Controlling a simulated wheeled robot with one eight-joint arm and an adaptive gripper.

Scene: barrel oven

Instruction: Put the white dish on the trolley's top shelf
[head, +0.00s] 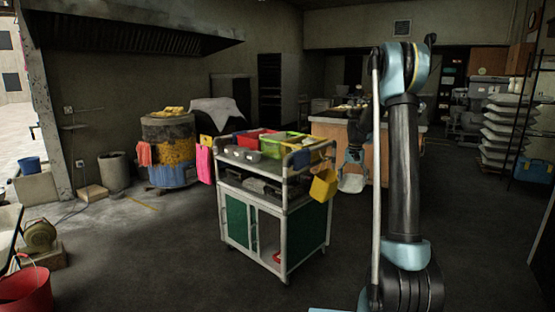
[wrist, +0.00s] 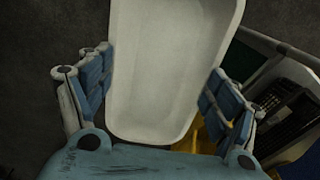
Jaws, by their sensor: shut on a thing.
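The white dish (wrist: 172,70) fills the middle of the wrist view, a deep rectangular dish with rounded corners. My gripper (wrist: 155,85) has a blue finger on each side of it and is shut on it. In the head view the dish (head: 352,183) hangs tilted below my gripper (head: 353,160), in the air just right of the trolley. The trolley (head: 283,222) has a pale metal frame and green side panels. Its top shelf (head: 262,172) carries several things. Part of the trolley also shows at the right of the wrist view (wrist: 290,50).
On the trolley's top are a red bin (head: 252,138), a green bin (head: 283,145) and a grey container (head: 242,155). A wooden counter (head: 378,150) stands behind. The floor (head: 180,260) in front is clear.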

